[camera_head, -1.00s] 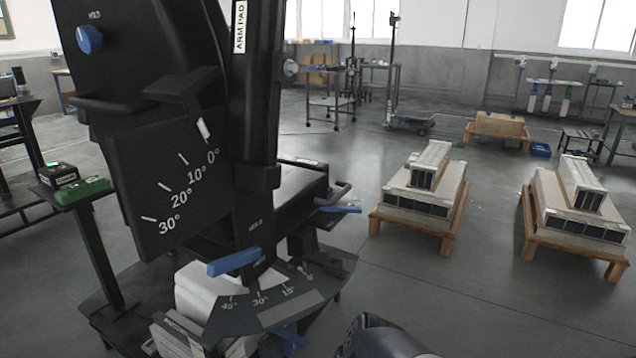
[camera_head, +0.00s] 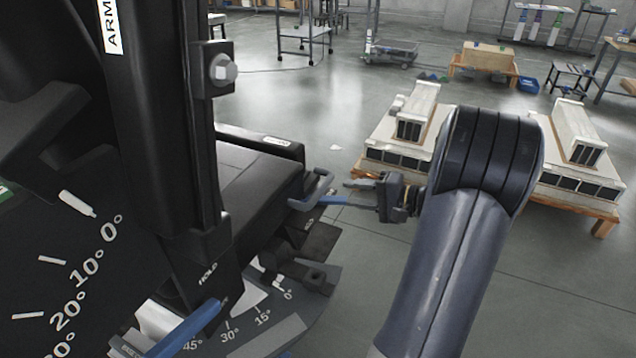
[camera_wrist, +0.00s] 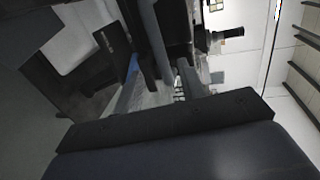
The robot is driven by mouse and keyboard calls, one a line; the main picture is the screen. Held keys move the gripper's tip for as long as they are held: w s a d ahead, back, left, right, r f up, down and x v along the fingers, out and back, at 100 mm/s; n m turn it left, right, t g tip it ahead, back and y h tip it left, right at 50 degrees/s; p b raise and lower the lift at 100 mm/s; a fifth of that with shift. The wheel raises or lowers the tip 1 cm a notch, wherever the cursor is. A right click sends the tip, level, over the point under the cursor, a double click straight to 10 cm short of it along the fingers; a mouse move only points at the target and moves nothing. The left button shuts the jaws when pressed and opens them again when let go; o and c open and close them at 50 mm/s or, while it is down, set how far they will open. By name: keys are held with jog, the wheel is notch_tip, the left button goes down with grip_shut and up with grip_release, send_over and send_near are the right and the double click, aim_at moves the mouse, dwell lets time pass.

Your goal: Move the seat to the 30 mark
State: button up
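The black seat (camera_head: 262,190) extends right from the black upright in the head view. I cannot tell which mark the seat points to.
A black panel with a second degree scale (camera_head: 75,270) and a white pointer near 0° stands at left. Another blue lever (camera_head: 190,328) is by the dial. Pallets with pale blocks (camera_head: 400,140) stand behind my arm.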

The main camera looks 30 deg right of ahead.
aim_at(324, 190)
jog(key=x, duration=0.9)
jog(key=shift+w+a+b, duration=0.15)
jog(key=shift+a+b, duration=0.05)
jog(key=shift+b, duration=0.15)
grip_shut()
